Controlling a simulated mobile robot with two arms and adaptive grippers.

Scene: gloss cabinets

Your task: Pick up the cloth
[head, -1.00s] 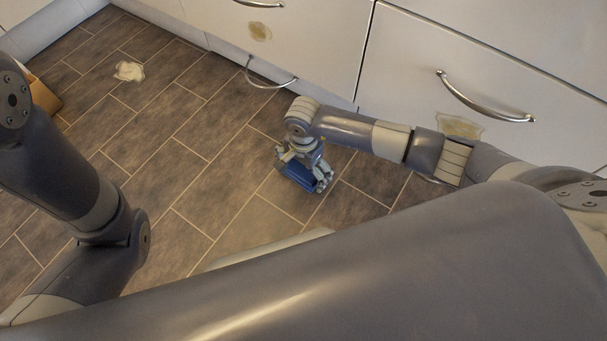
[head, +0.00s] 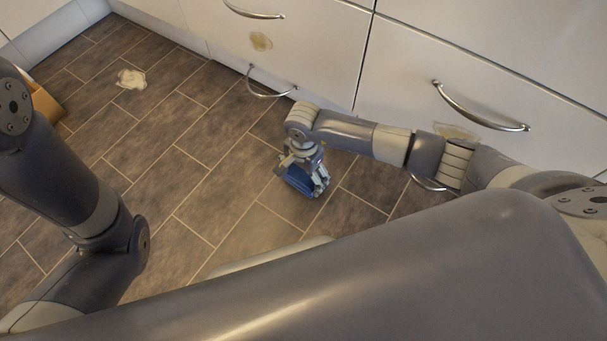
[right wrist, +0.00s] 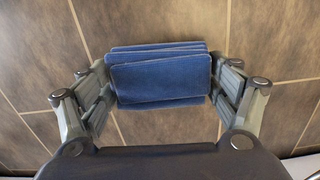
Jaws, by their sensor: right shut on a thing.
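The cloth (right wrist: 162,78) is blue and looks folded in layers in the right wrist view. It sits between the two fingers of my right gripper (right wrist: 160,92), which is shut on it. In the head view the cloth (head: 300,181) shows as a blue patch at my right gripper (head: 303,180), over the tiled floor. I cannot tell how far the cloth is above the floor. My left arm comes in at the left of the head view, but its gripper is out of view.
White cabinet fronts with metal handles (head: 480,112) stand along the back and right. A pale stain (head: 261,41) marks one front. A cream spill (head: 131,79) lies on the floor. A brown box-like thing (head: 46,103) is partly hidden at the left. The middle floor is clear.

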